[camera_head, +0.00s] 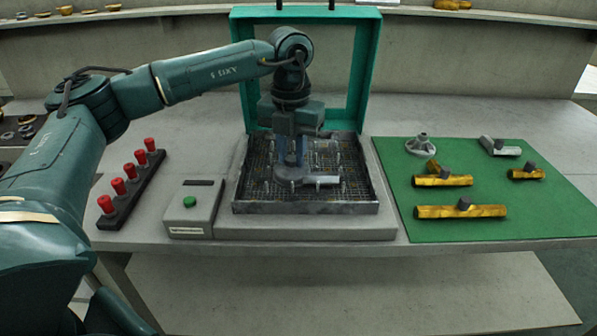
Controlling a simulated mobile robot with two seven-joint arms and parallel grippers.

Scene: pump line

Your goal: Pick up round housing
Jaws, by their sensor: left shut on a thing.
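My left gripper (291,158) reaches down over the wire-mesh tray (252,187) in the middle of the bench. It is shut on the round housing (290,175), a grey round body with a short pipe stub pointing right. The housing is at the tray's mesh, among upright pins. I cannot tell whether it touches the mesh. The fingers and wrist hide part of its top. My right gripper is not in view.
A green frame (367,70) stands behind the tray. A control box with a green button (190,202) and a rack of red-topped pieces (131,187) are at left. A green mat (535,215) at right holds brass fittings (460,211) and a grey flanged part (420,146).

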